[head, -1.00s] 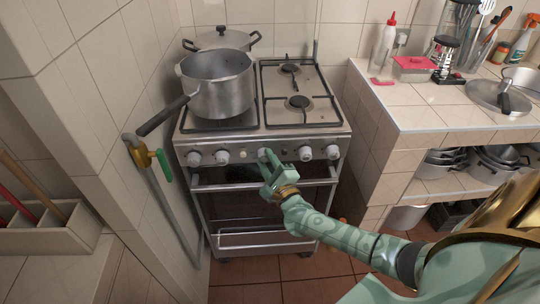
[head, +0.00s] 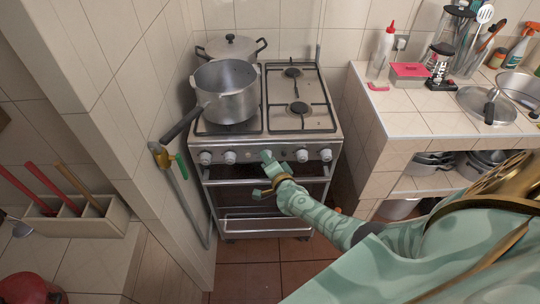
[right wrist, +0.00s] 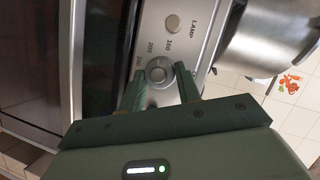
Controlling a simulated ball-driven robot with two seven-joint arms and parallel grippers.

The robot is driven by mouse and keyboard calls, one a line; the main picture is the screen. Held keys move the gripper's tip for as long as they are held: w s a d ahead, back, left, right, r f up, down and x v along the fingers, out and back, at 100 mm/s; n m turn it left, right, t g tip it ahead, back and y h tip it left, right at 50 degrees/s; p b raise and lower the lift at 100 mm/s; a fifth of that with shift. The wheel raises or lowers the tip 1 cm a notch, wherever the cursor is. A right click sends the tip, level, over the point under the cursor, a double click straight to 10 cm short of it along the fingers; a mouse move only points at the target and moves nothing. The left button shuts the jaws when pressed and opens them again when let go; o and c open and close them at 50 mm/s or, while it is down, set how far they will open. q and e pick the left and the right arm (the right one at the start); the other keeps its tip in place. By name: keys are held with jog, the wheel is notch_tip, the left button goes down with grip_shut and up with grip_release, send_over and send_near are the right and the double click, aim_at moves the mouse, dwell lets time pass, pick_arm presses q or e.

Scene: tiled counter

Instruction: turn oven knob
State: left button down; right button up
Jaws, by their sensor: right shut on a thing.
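The stove's front panel in the head view carries a row of pale round knobs. The oven knob (right wrist: 158,71) shows in the right wrist view, with printed numbers such as 160 and 200 beside it. My right gripper (right wrist: 160,88) has one finger on each side of this knob and is shut on it. In the head view my right gripper (head: 263,173) is at the middle of the panel, turned so its fingers lie one above the other, and it largely hides the knob. My left gripper is not in view.
A pot (head: 226,92) stands on the stove's left burner, its long handle over the front left edge. A lidded pot (head: 232,46) is behind it. The tiled counter (head: 410,124) is on the right, and a tiled wall closes in on the left.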

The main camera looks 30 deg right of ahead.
jog(key=shift+a+r+n+g+h+p, duration=0.2)
jog(key=shift+n+g+h+p, duration=0.15)
jog(key=shift+n+p, duration=0.6)
jog(key=shift+f+n+g+h+p, duration=0.1)
jog(key=shift+n+g+h+p, duration=0.15)
jog(key=shift+n+g+p, duration=0.35)
jog(key=shift+n, duration=0.25)
jog(key=o, duration=1)
jog(key=shift+w, duration=0.1)
jog(key=p+v, duration=0.9)
jog(key=v, duration=0.7)
